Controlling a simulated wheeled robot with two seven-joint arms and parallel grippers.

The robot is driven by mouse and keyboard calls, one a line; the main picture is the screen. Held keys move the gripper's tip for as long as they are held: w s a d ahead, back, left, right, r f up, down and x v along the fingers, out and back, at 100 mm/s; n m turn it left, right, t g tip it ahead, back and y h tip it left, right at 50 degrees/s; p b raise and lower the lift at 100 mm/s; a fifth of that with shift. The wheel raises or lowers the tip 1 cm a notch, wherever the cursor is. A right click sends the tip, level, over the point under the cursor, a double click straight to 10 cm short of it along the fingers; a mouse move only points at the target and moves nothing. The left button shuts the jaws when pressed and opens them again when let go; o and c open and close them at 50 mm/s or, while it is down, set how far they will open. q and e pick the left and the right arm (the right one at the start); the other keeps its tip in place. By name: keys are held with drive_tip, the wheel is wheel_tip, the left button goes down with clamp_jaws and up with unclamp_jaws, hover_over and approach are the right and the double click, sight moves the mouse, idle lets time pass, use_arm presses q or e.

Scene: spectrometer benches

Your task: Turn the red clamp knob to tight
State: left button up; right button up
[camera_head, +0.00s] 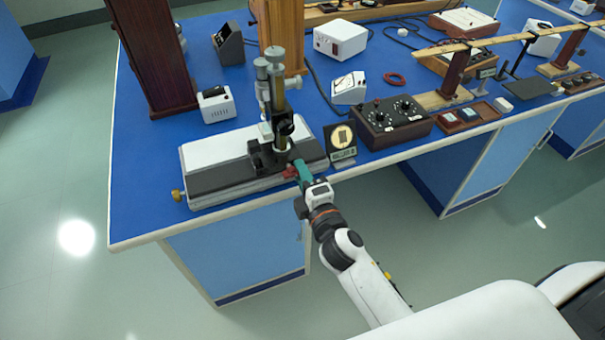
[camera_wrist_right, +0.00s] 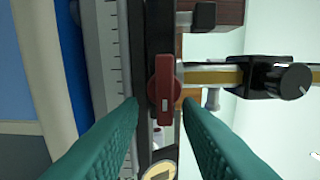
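The red clamp knob (camera_head: 289,172) is at the front of the black-based instrument (camera_head: 240,180) with an upright microscope-like column (camera_head: 279,100). In the right wrist view the red knob (camera_wrist_right: 165,90) is an elongated grip with a pale mark, its long axis running up and down the picture. My right gripper (camera_head: 303,172) has teal fingers and is at the knob from the front. In the wrist view its fingertips (camera_wrist_right: 160,106) are apart, one on each side of the knob, with small gaps showing. My left gripper is not in view.
A small dark card (camera_head: 341,142) with a round emblem stands just right of the instrument. A black dial box (camera_head: 392,124) is farther right. A white instrument (camera_head: 216,104) and dark wooden column (camera_head: 152,60) stand behind. The bench's front edge (camera_head: 230,210) runs below.

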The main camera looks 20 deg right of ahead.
drive_tip(key=s+b, duration=0.2)
drive_tip(key=s, duration=1)
drive_tip(key=shift+d+b, duration=0.25)
drive_tip(key=shift+b, duration=0.15)
drive_tip(key=s+f+m+g+p, duration=0.1)
drive_tip(key=s+f+m+g, duration=0.25)
drive_tip(key=f, duration=1.25)
drive_tip(key=s+f+m+g+p, duration=0.1)
drive_tip(key=s+f+m+g, duration=0.3)
drive_tip(key=f, duration=1.2)
drive_tip(key=s+d+f+m+g, duration=0.3)
drive_tip(key=s+f+m+g, duration=0.1)
drive_tip(key=s+f, duration=0.5)
drive_tip(key=s+d+f+m+g+p, duration=0.1)
drive_tip(key=s+d+f+m+g, duration=0.2)
drive_tip(key=s+f, duration=0.6)
drive_tip(key=s+m+g, duration=0.1)
drive_tip(key=s+g, duration=0.1)
drive_tip(key=s, duration=0.3)
drive_tip(key=shift+d+f+h, duration=0.2)
drive_tip(key=shift+f+h, duration=0.1)
drive_tip(key=shift+f, duration=0.05)
